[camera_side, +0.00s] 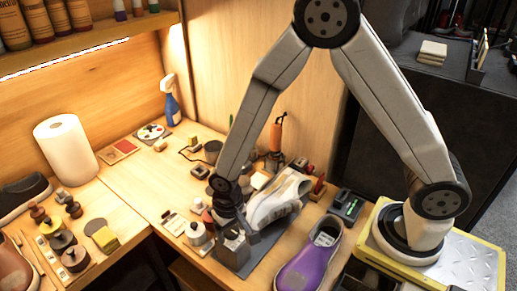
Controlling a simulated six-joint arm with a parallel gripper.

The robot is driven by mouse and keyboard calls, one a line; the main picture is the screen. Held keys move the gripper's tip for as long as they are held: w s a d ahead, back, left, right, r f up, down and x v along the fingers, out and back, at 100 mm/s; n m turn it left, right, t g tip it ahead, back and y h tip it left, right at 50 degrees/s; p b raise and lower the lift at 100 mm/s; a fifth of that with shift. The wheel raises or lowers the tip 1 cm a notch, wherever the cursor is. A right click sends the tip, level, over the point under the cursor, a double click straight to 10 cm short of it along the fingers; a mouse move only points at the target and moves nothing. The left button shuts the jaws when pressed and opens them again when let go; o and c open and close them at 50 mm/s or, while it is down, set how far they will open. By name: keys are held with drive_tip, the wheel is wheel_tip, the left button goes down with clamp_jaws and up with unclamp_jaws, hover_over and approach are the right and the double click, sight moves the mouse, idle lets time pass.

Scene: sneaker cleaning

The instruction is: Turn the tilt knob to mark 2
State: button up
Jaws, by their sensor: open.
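A white-and-grey sneaker (278,198) sits in a dark stand on a grey base plate (262,258), right of centre in the side view. My gripper (233,232) points down at the left end of this stand, beside the sneaker's left end. It is open, but its fingertips are small and dark and merge with the grey block below them. I cannot make out the tilt knob or its marks; it may be hidden by my gripper. I cannot tell whether my gripper touches anything.
A purple shoe (308,264) lies in front right of the stand. A white-topped round container (196,234) stands close left of my gripper. A paper towel roll (66,150) and a blue spray bottle (172,106) are farther back. Bare wood (135,188) shows left of centre.

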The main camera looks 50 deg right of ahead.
drive_tip(key=shift+r, duration=2.45)
drive_tip(key=s+d+r+n+t, duration=0.1)
drive_tip(key=s+d+r, duration=0.2)
drive_tip(key=d, duration=0.3)
drive_tip(key=s+d+r+n+t, duration=0.1)
drive_tip(key=s+d+r, duration=0.2)
drive_tip(key=d, duration=0.4)
drive_tip(key=shift+r+t, duration=0.3)
drive_tip(key=shift+r, duration=0.2)
